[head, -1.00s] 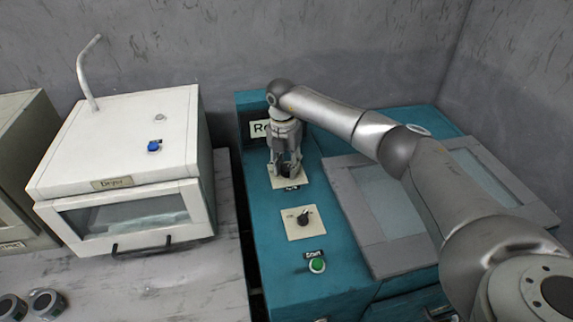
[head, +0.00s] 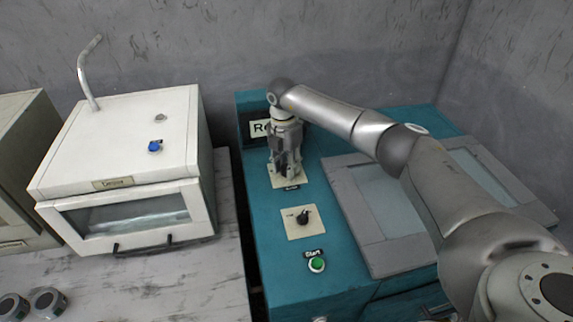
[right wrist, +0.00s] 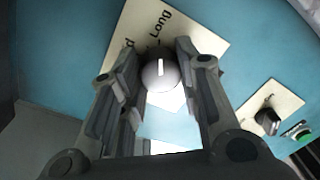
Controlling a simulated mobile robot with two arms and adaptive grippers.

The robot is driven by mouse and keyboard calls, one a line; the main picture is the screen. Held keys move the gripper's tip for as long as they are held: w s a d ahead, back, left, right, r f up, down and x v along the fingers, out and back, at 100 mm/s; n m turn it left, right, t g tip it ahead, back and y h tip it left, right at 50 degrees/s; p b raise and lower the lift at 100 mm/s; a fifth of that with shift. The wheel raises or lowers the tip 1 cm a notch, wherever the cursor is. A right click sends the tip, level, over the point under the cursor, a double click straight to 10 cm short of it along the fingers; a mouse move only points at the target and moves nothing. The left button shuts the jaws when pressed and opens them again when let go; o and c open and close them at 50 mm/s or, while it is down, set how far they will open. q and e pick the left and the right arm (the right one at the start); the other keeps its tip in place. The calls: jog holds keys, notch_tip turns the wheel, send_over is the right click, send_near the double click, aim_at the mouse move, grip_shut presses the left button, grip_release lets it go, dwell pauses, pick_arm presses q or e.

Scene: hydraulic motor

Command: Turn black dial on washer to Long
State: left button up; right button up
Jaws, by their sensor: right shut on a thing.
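The teal washer (head: 262,215) stands in the middle of the head view. My right gripper (head: 286,172) points down at its upper cream plate (head: 303,181). In the right wrist view, the round dial (right wrist: 161,73) is between the two fingers of this gripper (right wrist: 160,82), which are closed on its sides. The dial's top shines grey, and its white line points up the picture, roughly toward the printed word "Long" (right wrist: 160,24). Another label, mostly hidden by a finger, ends in "d". In the head view the gripper hides the dial. My left gripper is not in view.
A second black knob (head: 303,217) on its own plate and a green Start button (head: 316,264) sit nearer on the washer. A grey-framed lid (head: 348,215) lies to the right. A white box machine (head: 125,125) stands left, across a narrow gap.

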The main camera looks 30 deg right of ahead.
aim_at(284, 166)
jog(key=o, duration=1)
jog(key=shift+r, duration=0.1)
jog(key=r, duration=1.2)
jog(key=shift+w+a, duration=0.2)
jog(key=shift+w, duration=0.1)
